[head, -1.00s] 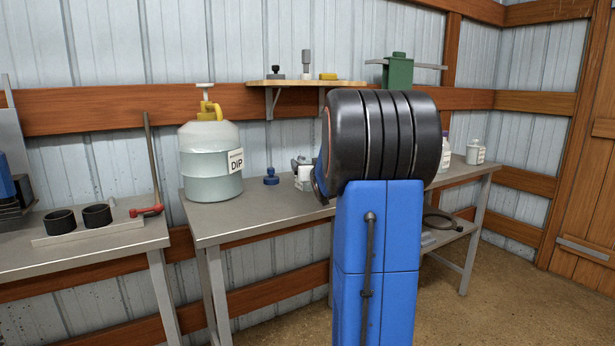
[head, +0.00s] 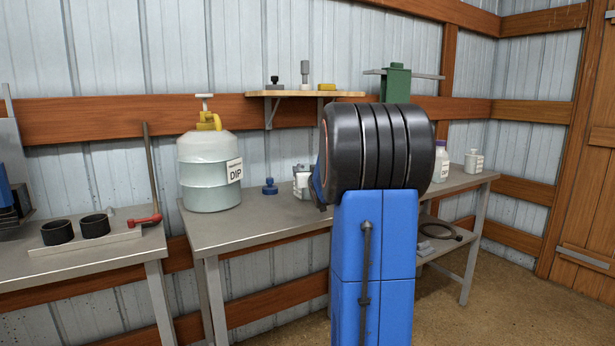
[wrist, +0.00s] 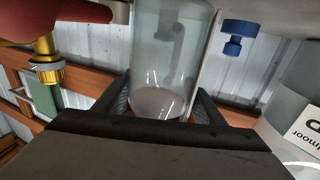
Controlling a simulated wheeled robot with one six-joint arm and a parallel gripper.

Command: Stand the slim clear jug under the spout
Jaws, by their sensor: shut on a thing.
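The slim clear jug (wrist: 170,55) is upright in the wrist view, between the two dark fingers of my gripper (wrist: 163,108). My gripper is shut on it, with a finger at each side. In the head view my black and blue arm hides most of the gripper and jug. A dark red body with a brass fitting (wrist: 47,70) shows at the upper left of the wrist view, apart from the jug. A yellow pump head (head: 209,121) tops the DIP container (head: 208,172). I cannot tell which is the task's spout.
A blue stopper (head: 270,186) stands on the grey bench (head: 215,228), right of the DIP container. Two white bottles stand at the bench's right end. A shelf (head: 300,94) with small items is above. The left table (head: 110,262) holds two black cups.

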